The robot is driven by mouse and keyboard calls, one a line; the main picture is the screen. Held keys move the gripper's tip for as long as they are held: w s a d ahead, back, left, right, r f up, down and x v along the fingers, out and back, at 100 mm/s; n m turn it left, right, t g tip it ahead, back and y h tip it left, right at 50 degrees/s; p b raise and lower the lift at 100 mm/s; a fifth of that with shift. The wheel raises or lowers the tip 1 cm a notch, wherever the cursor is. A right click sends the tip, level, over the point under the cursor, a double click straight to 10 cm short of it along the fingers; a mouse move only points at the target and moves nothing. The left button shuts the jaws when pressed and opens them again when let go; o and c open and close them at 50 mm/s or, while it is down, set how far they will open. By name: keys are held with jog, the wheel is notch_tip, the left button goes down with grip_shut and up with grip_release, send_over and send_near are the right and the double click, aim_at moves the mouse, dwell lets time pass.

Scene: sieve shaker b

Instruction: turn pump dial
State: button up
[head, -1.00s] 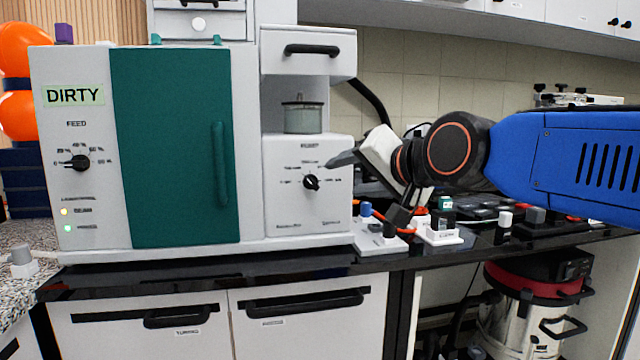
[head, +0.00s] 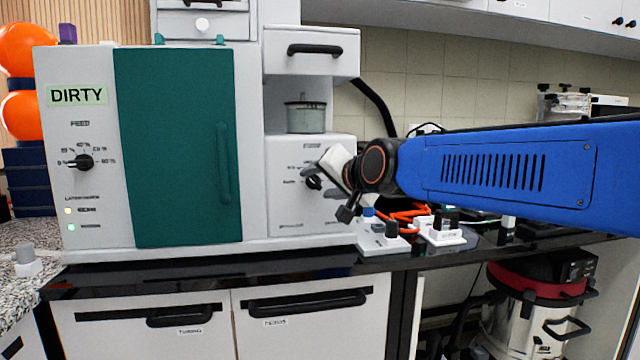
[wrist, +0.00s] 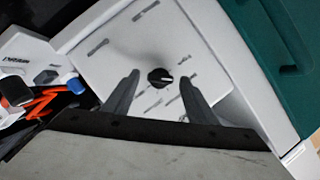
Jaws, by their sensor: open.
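The pump dial (head: 314,183) is a small black knob with a white pointer mark, on the white front panel below a glass jar. It also shows in the wrist view (wrist: 160,78), where the pointer mark faces right. My gripper (head: 335,190) is open in front of that panel, close to the dial. In the wrist view its two grey fingers (wrist: 159,80) appear on either side of the dial, with a visible gap on both sides. The remaining distance to the panel is hard to tell. In the head view my gripper partly covers the panel's printed labels beside the dial.
A second black dial marked FEED (head: 82,162) is on the left panel, under a DIRTY label (head: 77,95). The green door (head: 175,150) with its handle lies between. Small blocks and orange cable (head: 405,216) stand right of the panel. A glass jar (head: 306,117) sits above.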

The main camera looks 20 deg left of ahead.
jog(key=shift+w+a, duration=0.15)
jog(key=c, duration=1.1)
jog(key=shift+n, duration=0.3)
jog(key=shift+a+r+n+t+h, duration=0.1)
jog(key=shift+n+t+h, duration=0.05)
jog(key=shift+n+h, duration=0.5)
jog(key=shift+a+n+t+h, duration=0.15)
jog(key=shift+n+h, duration=0.3)
jog(key=shift+n, duration=0.3)
jog(key=shift+s+a+n+t+h, duration=0.15)
jog(key=shift+n+t+h, duration=0.25)
jog(key=shift+n+h, duration=0.65)
jog(key=shift+n, duration=0.35)
